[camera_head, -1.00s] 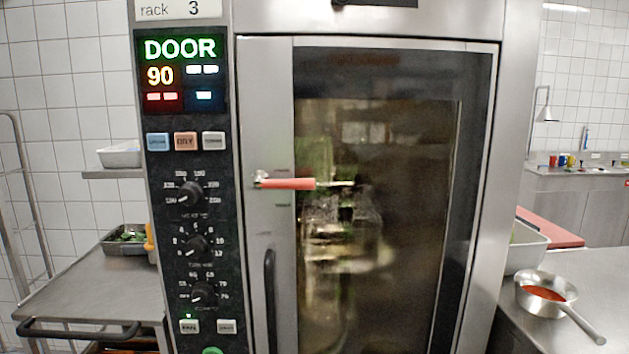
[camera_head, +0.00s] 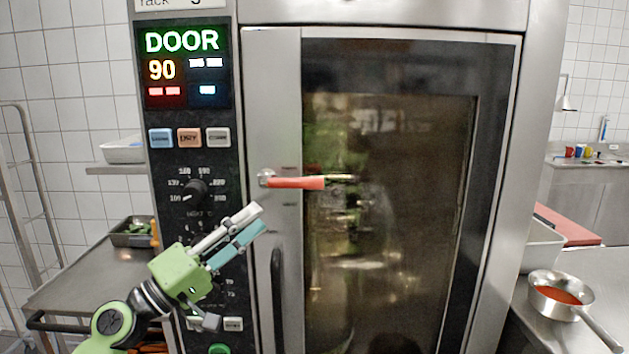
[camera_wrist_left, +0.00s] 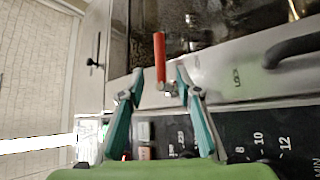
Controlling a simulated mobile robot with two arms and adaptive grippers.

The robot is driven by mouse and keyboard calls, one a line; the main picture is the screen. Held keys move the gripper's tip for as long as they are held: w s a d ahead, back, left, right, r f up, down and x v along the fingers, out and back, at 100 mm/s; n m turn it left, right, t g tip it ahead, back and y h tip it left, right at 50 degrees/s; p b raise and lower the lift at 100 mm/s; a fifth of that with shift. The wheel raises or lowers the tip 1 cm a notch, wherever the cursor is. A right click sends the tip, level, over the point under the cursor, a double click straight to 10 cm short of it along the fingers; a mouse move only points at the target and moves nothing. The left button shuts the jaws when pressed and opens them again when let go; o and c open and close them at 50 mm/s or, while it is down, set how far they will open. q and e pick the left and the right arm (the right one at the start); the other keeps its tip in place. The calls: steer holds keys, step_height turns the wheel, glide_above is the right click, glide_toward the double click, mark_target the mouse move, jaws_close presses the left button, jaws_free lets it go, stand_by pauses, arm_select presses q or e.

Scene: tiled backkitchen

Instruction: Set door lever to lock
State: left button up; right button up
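The oven's door lever has a red handle (camera_head: 297,183) on a metal pivot at the door's left edge. It lies level, pointing right. My left gripper (camera_head: 259,217), green with teal fingers, is below and left of the lever in the head view, in front of the control panel. Its fingers are apart and empty, not touching the lever. My right gripper is not in view.
The oven's control panel (camera_head: 195,150) has knobs and a display reading "DOOR" and "90". A dark vertical door handle (camera_head: 277,300) is below the lever. A pan with red sauce (camera_head: 560,296) stands on the right counter. A steel table (camera_head: 90,280) is at left.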

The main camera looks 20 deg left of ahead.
mark_target(303, 183)
arm_select(q)
steer(key=p+x, duration=0.6)
steer(key=x, duration=0.6)
steer(key=shift+w+d+r, duration=0.15)
steer(key=shift+w+r, duration=0.05)
steer(key=shift+w, duration=0.15)
steer(key=shift+w+d+p, duration=0.25)
steer(key=shift+w+p, duration=0.05)
steer(key=shift+w, duration=0.05)
jaws_close()
